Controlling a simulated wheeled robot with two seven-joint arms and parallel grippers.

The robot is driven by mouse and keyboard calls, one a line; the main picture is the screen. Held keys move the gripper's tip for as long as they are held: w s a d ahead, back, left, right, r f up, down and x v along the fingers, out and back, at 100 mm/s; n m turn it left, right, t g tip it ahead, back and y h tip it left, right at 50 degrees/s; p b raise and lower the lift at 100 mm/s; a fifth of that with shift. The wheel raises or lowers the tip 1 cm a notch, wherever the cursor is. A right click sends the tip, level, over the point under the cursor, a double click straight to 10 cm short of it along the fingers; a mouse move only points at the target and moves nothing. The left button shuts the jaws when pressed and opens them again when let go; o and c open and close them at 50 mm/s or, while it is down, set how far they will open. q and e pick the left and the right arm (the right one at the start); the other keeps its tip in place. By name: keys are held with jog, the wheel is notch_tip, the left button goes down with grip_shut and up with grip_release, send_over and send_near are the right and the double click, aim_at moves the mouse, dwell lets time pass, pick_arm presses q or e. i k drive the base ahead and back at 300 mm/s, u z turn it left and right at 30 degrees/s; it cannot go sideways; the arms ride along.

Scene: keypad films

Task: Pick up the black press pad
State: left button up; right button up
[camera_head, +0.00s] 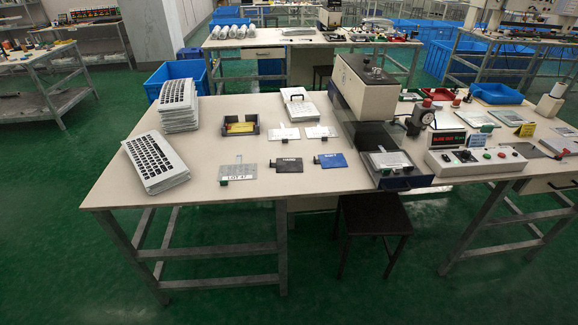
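A flat black pad (288,166) with small pale lettering lies on the front part of the white table (210,208); it looks like the black press pad. A similar blue pad (333,161) lies just right of it. A clear plate with a white label (237,179) lies just left of it. The black pad lies apart from both neighbours, with nothing on top of it. Neither of my grippers shows in the head view.
Stacks of keypad sheets (157,160) stand at the table's left. A dark tray with a yellow item (240,128) sits behind the pads. A press machine (362,95) and control box (474,161) stand to the right. A black stool (375,215) is in front.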

aim_at(283, 165)
jog(key=k, duration=1.25)
jog(key=z, duration=0.35)
jog(key=i, duration=0.35)
jog(key=z, duration=0.9)
jog(key=i, duration=2.1)
jog(key=u, duration=1.2)
jog(key=i, duration=0.9)
jog(key=u, duration=0.85)
